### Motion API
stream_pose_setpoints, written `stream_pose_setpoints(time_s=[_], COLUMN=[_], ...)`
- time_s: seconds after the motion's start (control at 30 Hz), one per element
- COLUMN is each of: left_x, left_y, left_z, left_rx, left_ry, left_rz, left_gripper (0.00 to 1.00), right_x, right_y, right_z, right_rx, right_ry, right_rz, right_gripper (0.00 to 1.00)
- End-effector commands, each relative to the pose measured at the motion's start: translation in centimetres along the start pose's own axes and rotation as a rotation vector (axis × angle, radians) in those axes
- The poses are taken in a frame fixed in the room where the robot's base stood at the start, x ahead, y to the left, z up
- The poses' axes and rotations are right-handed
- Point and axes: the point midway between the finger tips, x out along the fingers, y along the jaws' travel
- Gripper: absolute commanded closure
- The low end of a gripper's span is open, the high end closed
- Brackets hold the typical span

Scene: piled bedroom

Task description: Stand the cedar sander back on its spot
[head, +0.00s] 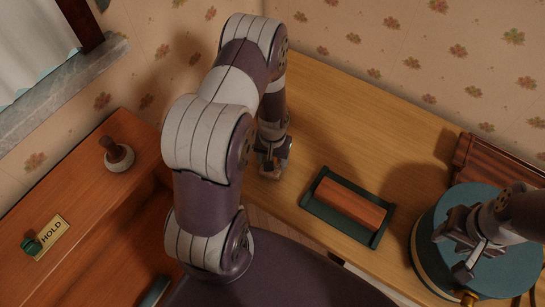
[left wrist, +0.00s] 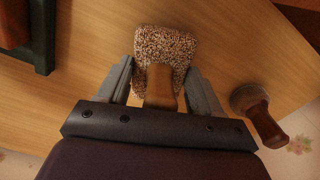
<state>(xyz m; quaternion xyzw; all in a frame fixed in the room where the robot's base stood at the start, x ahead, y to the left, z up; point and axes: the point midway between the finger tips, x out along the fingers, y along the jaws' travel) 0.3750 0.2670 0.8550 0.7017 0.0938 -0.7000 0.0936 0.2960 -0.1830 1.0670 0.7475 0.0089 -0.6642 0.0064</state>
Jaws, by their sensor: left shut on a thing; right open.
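My left gripper (head: 270,163) is low at the near-left part of the wooden desk. In the left wrist view (left wrist: 165,90) its fingers are shut on a brown wooden piece, which I take for the cedar sander (left wrist: 160,86). In the head view only a small tan-brown bit of the sander (head: 271,173) shows below the fingers. A speckled squarish patch (left wrist: 166,45) lies just beyond the wooden piece; I cannot tell whether they touch or are one thing. My right gripper (head: 462,256) is open and appears over a round teal-topped thing (head: 505,275).
A green tray (head: 318,211) with a reddish-brown block (head: 350,203) lies right of my left gripper. A brown-knobbed stamp-like thing (head: 118,157) and a HOLD plate (head: 52,238) are on the left wooden surface. A ribbed brown thing (head: 490,165) sits far right. The desk (head: 345,125) behind the tray is clear.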

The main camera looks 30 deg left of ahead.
Motion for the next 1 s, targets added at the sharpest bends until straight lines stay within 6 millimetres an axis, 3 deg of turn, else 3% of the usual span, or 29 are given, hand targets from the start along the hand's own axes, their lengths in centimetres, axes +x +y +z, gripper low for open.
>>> stream_pose_setpoints(time_s=[0.47,0.5,0.57,0.6,0.87,1.0], left_x=[0.8,0.8,0.8,0.8,0.7,-0.3], left_y=[0.0,0.0,0.0,0.0,0.0,0.0], left_z=[0.0,0.0,0.0,0.0,0.0,0.0], left_rx=[0.000,0.000,0.000,0.000,0.000,0.000], left_ry=[0.000,0.000,0.000,0.000,0.000,0.000], left_rz=[0.000,0.000,0.000,0.000,0.000,0.000], left_gripper=[0.91,0.29,0.09,0.05,0.05,0.05], right_x=[0.5,0.5,0.5,0.5,0.5,-0.4], right_y=[0.0,0.0,0.0,0.0,0.0,0.0], right_z=[0.1,0.1,0.1,0.1,0.1,-0.1], right_rx=[0.000,0.000,0.000,0.000,0.000,0.000], right_ry=[0.000,0.000,0.000,0.000,0.000,0.000], right_rz=[0.000,0.000,0.000,0.000,0.000,0.000], right_gripper=[0.57,0.57,0.57,0.57,0.57,0.57])
